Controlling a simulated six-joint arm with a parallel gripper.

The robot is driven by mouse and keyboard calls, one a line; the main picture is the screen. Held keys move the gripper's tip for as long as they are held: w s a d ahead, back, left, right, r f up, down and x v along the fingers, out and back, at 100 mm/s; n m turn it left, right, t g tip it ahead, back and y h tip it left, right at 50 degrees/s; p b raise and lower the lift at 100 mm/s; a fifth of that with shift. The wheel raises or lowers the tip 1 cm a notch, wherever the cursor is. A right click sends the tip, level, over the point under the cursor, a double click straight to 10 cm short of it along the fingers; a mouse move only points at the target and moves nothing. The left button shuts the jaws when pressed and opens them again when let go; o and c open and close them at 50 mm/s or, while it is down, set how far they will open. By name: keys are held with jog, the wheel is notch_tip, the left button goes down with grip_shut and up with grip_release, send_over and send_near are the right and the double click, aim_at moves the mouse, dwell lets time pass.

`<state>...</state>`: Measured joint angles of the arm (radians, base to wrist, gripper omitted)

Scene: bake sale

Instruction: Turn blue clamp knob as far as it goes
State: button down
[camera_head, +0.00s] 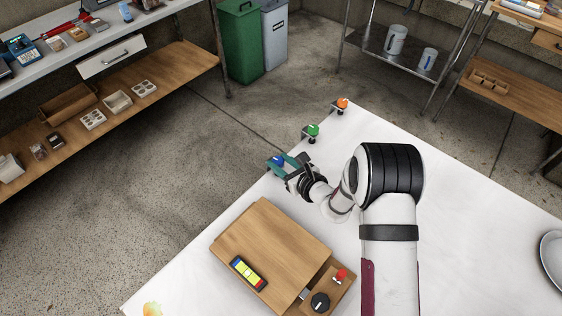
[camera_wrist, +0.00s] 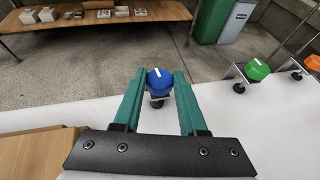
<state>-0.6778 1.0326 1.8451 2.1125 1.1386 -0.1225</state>
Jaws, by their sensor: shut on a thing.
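The blue clamp knob (camera_wrist: 158,80) has a white mark on its top and sits at the table's edge. My gripper (camera_wrist: 159,84) has teal fingers, one on each side of the knob, and is shut on it. In the head view the blue knob (camera_head: 278,160) is partly covered by my gripper (camera_head: 281,163). In the wrist view the white mark points away and slightly left. The clamp's lower part shows below the knob, between the fingers.
A green knob (camera_head: 313,130) and an orange knob (camera_head: 342,103) sit on clamps farther along the same edge. A wooden box (camera_head: 272,245) with a coloured display stands on the white table (camera_head: 455,215) near my arm. A plate (camera_head: 553,260) lies at the right.

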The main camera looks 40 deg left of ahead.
jog(key=shift+s+m+t, duration=0.1)
jog(key=shift+m+t, duration=0.7)
jog(key=shift+t, duration=0.2)
jog(key=shift+c, duration=2.3)
grip_release()
jog(key=v, duration=1.5)
jog(key=shift+s+d+r, duration=0.2)
jog(key=shift+r, duration=0.35)
